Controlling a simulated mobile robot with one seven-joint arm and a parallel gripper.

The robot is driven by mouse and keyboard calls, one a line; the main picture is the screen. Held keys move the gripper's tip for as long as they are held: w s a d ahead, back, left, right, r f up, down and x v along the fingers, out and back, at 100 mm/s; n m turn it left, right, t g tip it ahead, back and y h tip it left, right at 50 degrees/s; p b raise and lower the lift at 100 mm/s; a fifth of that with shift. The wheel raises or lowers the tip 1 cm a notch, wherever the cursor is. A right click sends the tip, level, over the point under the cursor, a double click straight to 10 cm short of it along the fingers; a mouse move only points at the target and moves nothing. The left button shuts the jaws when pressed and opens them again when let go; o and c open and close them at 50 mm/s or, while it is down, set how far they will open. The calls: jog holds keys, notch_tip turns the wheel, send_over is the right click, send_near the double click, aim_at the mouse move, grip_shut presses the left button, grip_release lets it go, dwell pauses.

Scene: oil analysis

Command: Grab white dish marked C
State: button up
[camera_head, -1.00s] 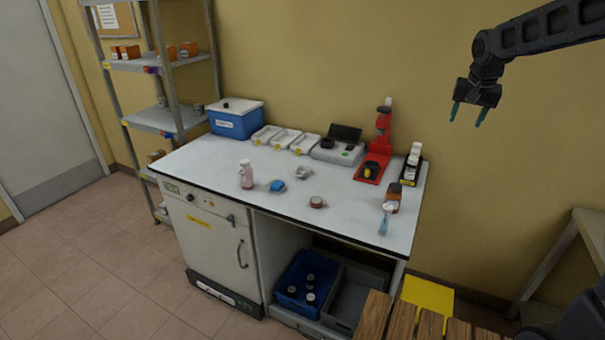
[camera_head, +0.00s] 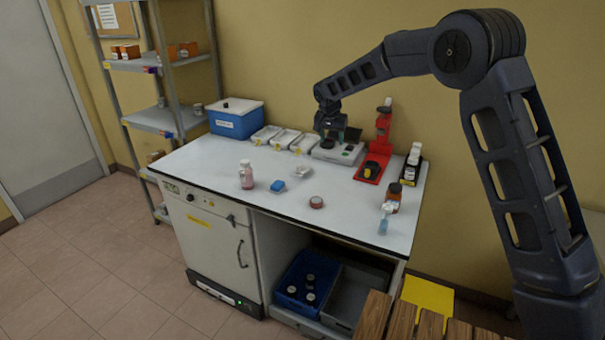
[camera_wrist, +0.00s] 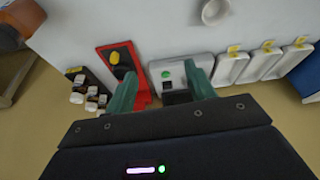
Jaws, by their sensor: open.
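Three white dishes with yellow tags lie in a row at the back of the table: the left dish (camera_head: 265,134), the middle dish (camera_head: 285,138) and the right dish (camera_head: 305,143). The wrist view shows them in reverse order, at its right: the right dish (camera_wrist: 230,70), the middle dish (camera_wrist: 262,66) and the left dish (camera_wrist: 293,62). The tag letters are too small to read, so I cannot tell which is C. My gripper (camera_head: 332,133) is open and empty above the grey device, just right of the dishes. Its fingers also show in the wrist view (camera_wrist: 163,75).
The grey device (camera_wrist: 180,68) and a red stand (camera_head: 372,167) are beside the dishes, with a bottle rack (camera_head: 411,167) further right. A blue box (camera_head: 236,123) stands left. A small white bowl (camera_head: 301,172), pink bottle (camera_head: 246,179) and blue item (camera_head: 277,186) are in front.

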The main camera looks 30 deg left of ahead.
send_near(299, 175)
jog(key=f, duration=0.1)
jog(key=w+f, duration=0.1)
jog(key=f, duration=0.1)
jog(key=shift+w+d+f+n, duration=0.1)
jog(key=shift+w+f+n, duration=0.05)
jog(key=shift+n, duration=0.15)
jog(key=shift+a+x, duration=0.1)
jog(key=shift+x, duration=1.25)
jog(key=shift+a+x, duration=0.15)
jog(key=shift+x, duration=1.15)
jog(key=shift+c, duration=0.2)
jog(key=c, duration=1)
